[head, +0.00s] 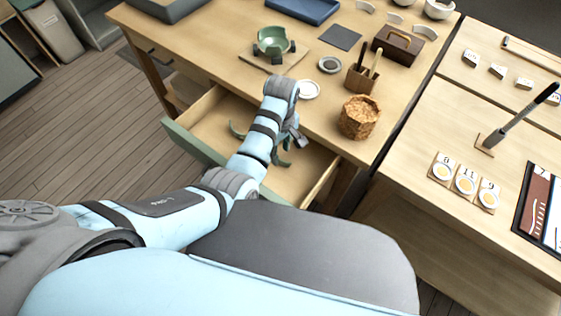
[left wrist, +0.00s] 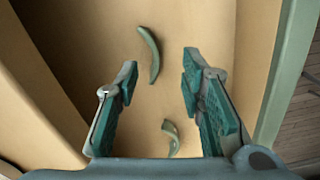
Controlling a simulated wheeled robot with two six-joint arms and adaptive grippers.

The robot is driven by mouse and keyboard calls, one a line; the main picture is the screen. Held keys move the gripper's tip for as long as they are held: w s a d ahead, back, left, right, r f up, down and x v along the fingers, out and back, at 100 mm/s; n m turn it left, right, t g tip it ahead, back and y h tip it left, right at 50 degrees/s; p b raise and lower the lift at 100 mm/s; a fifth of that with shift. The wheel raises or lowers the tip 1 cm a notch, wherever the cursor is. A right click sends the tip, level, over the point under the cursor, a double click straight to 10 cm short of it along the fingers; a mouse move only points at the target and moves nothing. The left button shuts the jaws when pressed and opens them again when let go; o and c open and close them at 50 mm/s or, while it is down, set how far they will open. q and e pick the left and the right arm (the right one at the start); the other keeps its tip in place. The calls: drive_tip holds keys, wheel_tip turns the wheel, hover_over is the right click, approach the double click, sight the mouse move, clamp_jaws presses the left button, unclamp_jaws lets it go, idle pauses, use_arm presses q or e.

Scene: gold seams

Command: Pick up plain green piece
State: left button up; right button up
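Two curved green pieces lie on the floor of the open wooden drawer (head: 209,124). In the left wrist view, the longer piece (left wrist: 150,53) lies just beyond my fingertips, and the smaller piece (left wrist: 171,137) lies lower, between the fingers. I cannot tell from their surfaces which one is plain. One green piece (head: 237,131) shows in the head view, left of my gripper. My left gripper (left wrist: 160,68) points down into the drawer, its fingers wide apart and nothing between their pads. In the head view my left wrist partly hides the gripper (head: 284,150). My right gripper is out of view.
The drawer's green front (head: 190,143) and side walls surround my gripper.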

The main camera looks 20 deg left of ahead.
sight(281, 160)
use_arm(q)
drive_tip(key=f, duration=0.1)
drive_tip(key=w+f+b, duration=0.1)
drive_tip(key=f, duration=0.1)
drive_tip(key=f+b, duration=0.1)
drive_tip(key=f, duration=0.1)
drive_tip(key=shift+w+a+f, duration=0.15)
drive_tip(key=shift+a+f, duration=0.1)
drive_tip(key=shift+f, duration=0.4)
drive_tip(key=shift+r, duration=0.2)
drive_tip(key=shift+s, duration=0.2)
drive_tip(key=shift+c, duration=0.8)
drive_tip(key=shift+w, duration=0.1)
clamp_jaws()
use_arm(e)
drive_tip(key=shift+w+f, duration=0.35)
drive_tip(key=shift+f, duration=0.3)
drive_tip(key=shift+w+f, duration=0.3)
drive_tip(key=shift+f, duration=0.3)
use_arm(q)
drive_tip(key=shift+r, duration=0.1)
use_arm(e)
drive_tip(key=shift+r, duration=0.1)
